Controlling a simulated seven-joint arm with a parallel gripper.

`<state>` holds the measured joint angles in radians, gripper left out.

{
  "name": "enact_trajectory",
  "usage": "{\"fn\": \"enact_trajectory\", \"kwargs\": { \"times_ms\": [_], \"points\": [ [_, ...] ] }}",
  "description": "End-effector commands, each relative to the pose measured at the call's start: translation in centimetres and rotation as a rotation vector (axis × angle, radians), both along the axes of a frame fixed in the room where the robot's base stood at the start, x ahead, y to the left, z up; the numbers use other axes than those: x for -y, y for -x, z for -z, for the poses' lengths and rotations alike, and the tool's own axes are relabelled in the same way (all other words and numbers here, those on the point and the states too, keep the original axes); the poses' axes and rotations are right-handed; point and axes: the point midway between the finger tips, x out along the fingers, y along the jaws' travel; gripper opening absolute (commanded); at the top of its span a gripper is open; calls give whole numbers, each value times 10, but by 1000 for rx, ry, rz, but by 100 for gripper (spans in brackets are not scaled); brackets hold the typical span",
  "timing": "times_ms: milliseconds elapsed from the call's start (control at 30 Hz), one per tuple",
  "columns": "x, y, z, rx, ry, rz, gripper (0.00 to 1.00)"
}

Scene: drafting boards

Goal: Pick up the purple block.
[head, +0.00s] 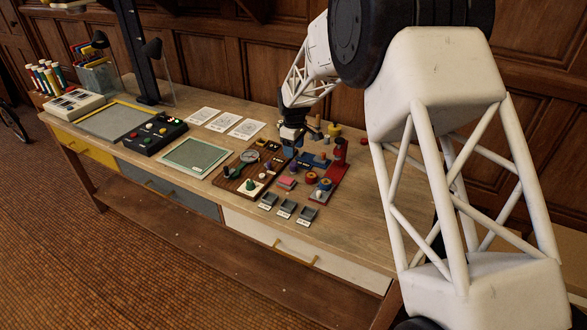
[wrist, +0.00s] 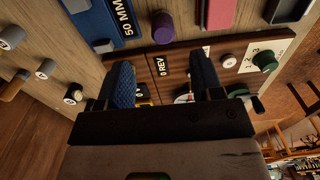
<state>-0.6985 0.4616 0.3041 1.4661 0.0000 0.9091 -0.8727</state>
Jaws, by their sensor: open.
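The purple block (wrist: 162,27) is a short rounded piece at the top centre of the wrist view. It stands on the wooden bench top, close to the edge of the dark brown panel. My gripper (wrist: 162,72) is open, its two blue fingers apart with nothing held between them. The fingers show over the brown panel, with the purple block beyond their tips and roughly in line with the gap. In the head view my gripper (head: 291,138) hangs low over the back of the brown panel; the purple block is too small there to make out surely.
A blue "50 MM" piece (wrist: 98,22) lies left of the purple block, and a pink block (wrist: 208,12) lies right. The brown panel (wrist: 182,62) carries knobs, including a green one (wrist: 265,61). A red stand (head: 333,175) and small grey trays (head: 287,207) are nearby.

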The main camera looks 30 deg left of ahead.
Motion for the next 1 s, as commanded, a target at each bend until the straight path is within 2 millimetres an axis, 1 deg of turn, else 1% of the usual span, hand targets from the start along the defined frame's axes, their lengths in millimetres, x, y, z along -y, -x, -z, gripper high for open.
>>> {"fn": "enact_trajectory", "kwargs": {
  "times_ms": [100, 267, 633, 767, 867, 1000],
  "points": [
    [0, 0, 11, -2, 2, 0, 60],
    [0, 0, 21, -1, 1, 0, 60],
    [0, 0, 23, -1, 0, 0, 60],
    [1, 1, 29, -1, 1, 0, 60],
    [1, 2, 37, -2, 1, 0, 60],
    [1, 4, 54, -2, 2, 0, 60]
  ]
}}
